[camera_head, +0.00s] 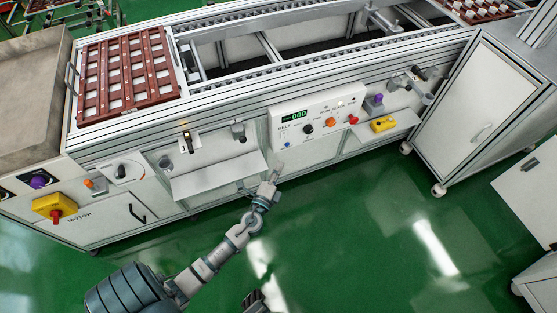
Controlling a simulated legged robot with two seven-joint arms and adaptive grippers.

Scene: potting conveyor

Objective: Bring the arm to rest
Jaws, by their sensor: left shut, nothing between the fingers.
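My left arm comes in from the bottom left and reaches up toward the front of the conveyor (320,62). My left gripper (275,172) is shut and empty. In the picture it lies just below the white control panel (318,120) and right of a grey fold-out shelf (215,177). I cannot tell how far it is from the panel, and no contact shows. A small dark part of mine, perhaps of the right arm, shows at the bottom edge; the right gripper cannot be made out.
A brown slotted tray (122,104) sits on the conveyor at the left. A yellow box with a red knob (55,207) is at the lower left. A yellow button box (383,124) is on a right shelf. A white cabinet (487,110) stands right. The green floor (370,230) is clear.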

